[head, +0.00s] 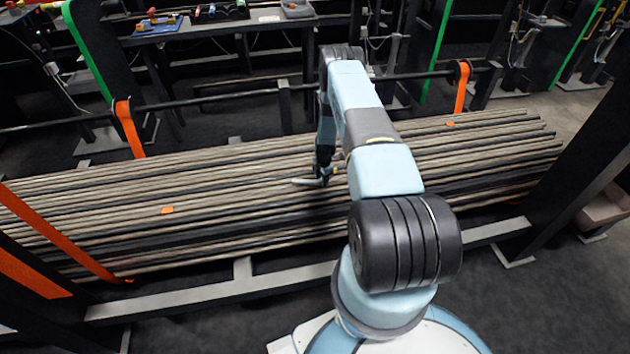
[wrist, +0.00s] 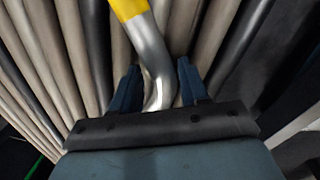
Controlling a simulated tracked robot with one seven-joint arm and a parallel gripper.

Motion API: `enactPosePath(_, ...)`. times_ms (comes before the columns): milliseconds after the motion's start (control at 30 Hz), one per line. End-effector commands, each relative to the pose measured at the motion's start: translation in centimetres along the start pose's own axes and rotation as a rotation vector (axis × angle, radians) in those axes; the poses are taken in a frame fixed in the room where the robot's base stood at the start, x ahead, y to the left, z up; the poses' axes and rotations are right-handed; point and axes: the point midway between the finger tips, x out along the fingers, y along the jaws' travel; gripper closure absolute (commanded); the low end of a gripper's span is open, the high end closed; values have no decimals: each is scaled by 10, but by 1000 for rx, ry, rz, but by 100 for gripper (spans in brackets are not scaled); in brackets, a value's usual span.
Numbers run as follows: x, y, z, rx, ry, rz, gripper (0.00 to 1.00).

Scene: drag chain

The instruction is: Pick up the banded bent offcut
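The banded bent offcut (wrist: 150,50) is a silver bent rod with a yellow band (wrist: 128,8), seen in the wrist view. It runs down between the two blue fingers of my gripper (wrist: 158,78). A narrow gap seems to show between the rod and each finger, so my gripper looks open around it. The rod's lower end is near the gripper's dark front edge. In the head view my gripper (head: 325,178) is low over the pile of bars, and a silver end of the offcut (head: 303,182) sticks out to its left.
The long brown and dark bars (head: 220,195) lie side by side beneath. Orange straps (head: 128,130) and a dark horizontal rail (head: 230,97) stand behind them. A dark post (head: 585,150) rises at the right. A bench with tools (head: 215,28) is at the back.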

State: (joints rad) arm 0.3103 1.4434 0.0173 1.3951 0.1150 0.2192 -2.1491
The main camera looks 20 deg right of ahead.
Motion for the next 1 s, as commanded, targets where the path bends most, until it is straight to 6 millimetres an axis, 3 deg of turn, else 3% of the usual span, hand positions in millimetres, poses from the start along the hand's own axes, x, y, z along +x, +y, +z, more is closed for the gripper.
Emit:
enactPosePath(133, 0, -1, 0, 0, 0, 0, 59)
enactPosePath(567, 0, 0, 0, 0, 0, 1, 100)
enactPosePath(1000, -6, 1, 1, 1, 0, 1, 100)
